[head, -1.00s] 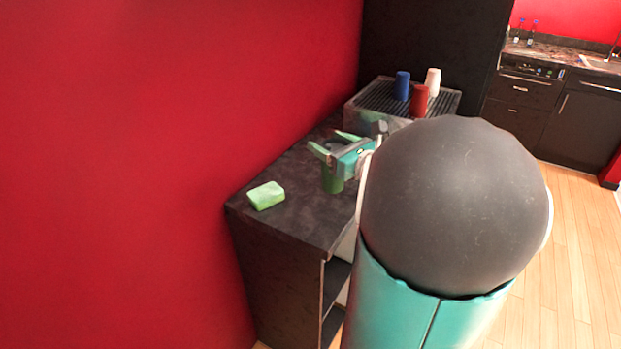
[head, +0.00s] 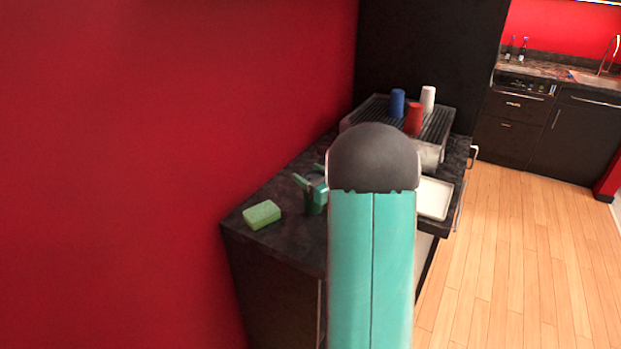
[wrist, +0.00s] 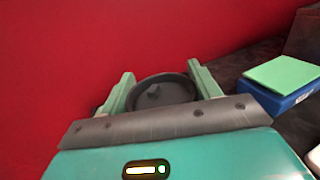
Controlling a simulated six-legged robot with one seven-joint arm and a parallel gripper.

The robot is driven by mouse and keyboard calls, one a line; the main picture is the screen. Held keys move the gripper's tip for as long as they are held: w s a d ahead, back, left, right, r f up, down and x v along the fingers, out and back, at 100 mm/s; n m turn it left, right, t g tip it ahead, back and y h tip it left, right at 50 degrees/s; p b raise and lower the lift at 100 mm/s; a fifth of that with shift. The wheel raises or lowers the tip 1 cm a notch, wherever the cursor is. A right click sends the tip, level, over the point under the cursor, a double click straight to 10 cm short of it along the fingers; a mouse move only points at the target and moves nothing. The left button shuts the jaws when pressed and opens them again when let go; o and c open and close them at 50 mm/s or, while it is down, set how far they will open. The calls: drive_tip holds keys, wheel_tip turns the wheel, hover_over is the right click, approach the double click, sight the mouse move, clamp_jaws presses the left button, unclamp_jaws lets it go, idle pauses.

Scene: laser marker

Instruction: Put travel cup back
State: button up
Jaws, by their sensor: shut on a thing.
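In the head view the cup (head: 314,207) shows over the dark counter (head: 285,250), just right of the green sponge and partly hidden by my arm. My gripper (head: 311,184) is shut on it. In the wrist view my gripper (wrist: 162,88) has its two pale green fingers on either side of the cup's lid (wrist: 165,93). The cup looks about upright. I cannot tell whether its base touches the counter.
A green sponge (head: 262,214) lies near the counter's left end. Blue (head: 397,103), red (head: 413,118) and white (head: 428,98) cups stand on a machine's ridged top (head: 365,112). A white tray (head: 434,197) is right of my arm. The wrist view shows a green-topped blue block (wrist: 283,84).

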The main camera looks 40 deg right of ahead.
drive_tip(key=shift+f, duration=0.4)
drive_tip(key=shift+f, duration=0.15)
drive_tip(key=o, duration=0.7)
